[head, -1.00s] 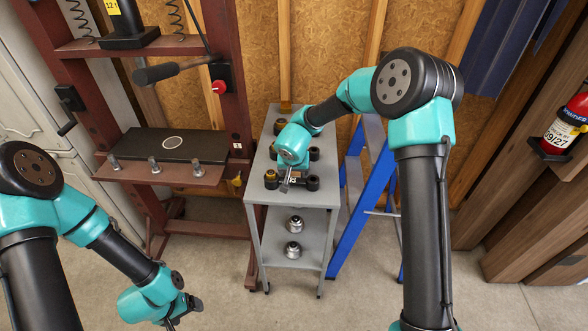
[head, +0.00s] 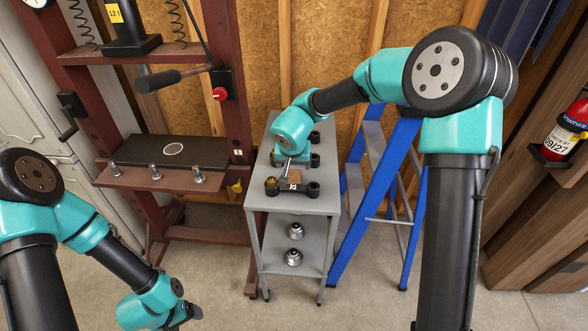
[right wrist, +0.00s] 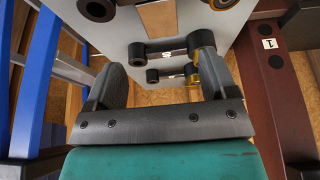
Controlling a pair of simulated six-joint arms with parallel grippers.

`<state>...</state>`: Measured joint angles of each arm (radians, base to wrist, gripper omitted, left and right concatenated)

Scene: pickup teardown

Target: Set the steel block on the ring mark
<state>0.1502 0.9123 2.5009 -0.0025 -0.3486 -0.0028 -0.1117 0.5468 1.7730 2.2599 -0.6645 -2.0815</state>
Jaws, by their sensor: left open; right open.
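The ring mark (head: 173,149) is a pale ring on the dark plate of the red-brown press, left of the cart. A small tan-looking block (head: 294,176) on the cart top may be the steel block; I cannot tell its material. It seems to show also at the top of the right wrist view (right wrist: 158,18). My right gripper (head: 288,168) is open above the cart, close to this block and partly hidden by its own arm. In the right wrist view its open fingers (right wrist: 158,75) hold nothing. My left gripper (head: 188,318) is open and empty at the bottom edge, away from the cart.
Black linkage parts (head: 312,189) with round ends and a brass fitting (head: 271,184) lie on the grey cart (head: 328,204). Two round metal parts (head: 293,257) sit on its lower shelf. Several bolts (head: 155,171) stand along the press's front edge. A blue ladder (head: 346,235) stands right of the cart.

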